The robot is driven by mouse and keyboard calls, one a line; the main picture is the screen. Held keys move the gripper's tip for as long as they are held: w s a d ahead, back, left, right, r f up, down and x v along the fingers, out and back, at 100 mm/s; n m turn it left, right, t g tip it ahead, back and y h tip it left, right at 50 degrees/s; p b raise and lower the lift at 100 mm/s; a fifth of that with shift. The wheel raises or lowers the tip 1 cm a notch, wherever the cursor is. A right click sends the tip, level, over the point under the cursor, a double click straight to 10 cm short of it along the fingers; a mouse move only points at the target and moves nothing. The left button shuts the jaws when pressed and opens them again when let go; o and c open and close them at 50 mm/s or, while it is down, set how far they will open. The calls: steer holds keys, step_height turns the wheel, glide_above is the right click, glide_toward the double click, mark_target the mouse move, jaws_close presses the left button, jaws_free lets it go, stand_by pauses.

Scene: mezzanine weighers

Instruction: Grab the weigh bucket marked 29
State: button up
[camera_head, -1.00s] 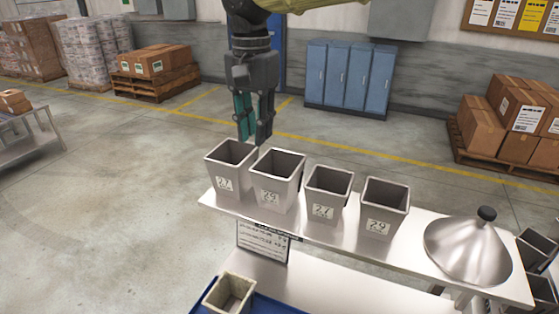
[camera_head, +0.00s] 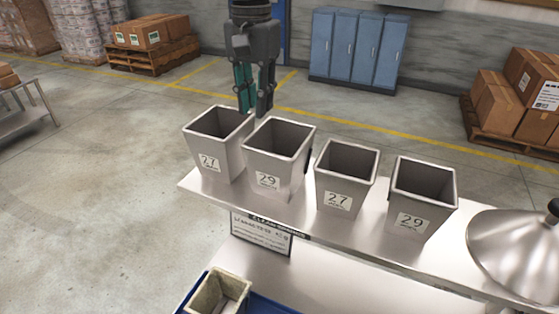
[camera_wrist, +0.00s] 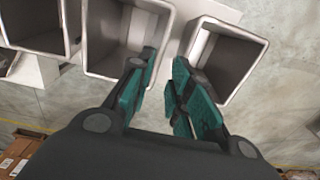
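Four grey, open-topped square buckets stand in a row on a steel shelf (camera_head: 300,205). From left to right they are a 27 bucket (camera_head: 221,155), a 29 bucket (camera_head: 284,177), a 27 bucket (camera_head: 352,188) and a 29 bucket (camera_head: 418,208). My gripper (camera_head: 256,108) points down, open and empty, just behind and above the two left buckets. In the wrist view its teal-padded fingers (camera_wrist: 165,62) are apart, near the gap between the middle bucket (camera_wrist: 104,62) and the right bucket (camera_wrist: 222,62). No labels show there. Contact cannot be told.
A steel cone with a dark knob (camera_head: 515,250) sits at the shelf's right end. A dirty bucket (camera_head: 222,290) stands lower down in a blue tray (camera_head: 262,303). A sign (camera_head: 261,235) hangs under the shelf edge. Floor behind is clear up to blue lockers (camera_head: 352,48).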

mark_target(259, 131)
steer(key=shift+s+f, duration=0.3)
steer(key=f, duration=0.2)
steer(key=f+p, duration=0.1)
steer(key=f, duration=0.1)
steer(key=shift+w+d+f, duration=0.1)
steer(key=shift+w, duration=0.1)
steer(key=shift+s+f+p, duration=0.35)
steer(key=shift+f+p, duration=0.2)
steer(key=shift+p, duration=0.15)
steer(key=shift+d+f+p, duration=0.1)
steer(key=shift+f+p, duration=0.65)
steer(key=shift+f, duration=1.45)
jaws_close()
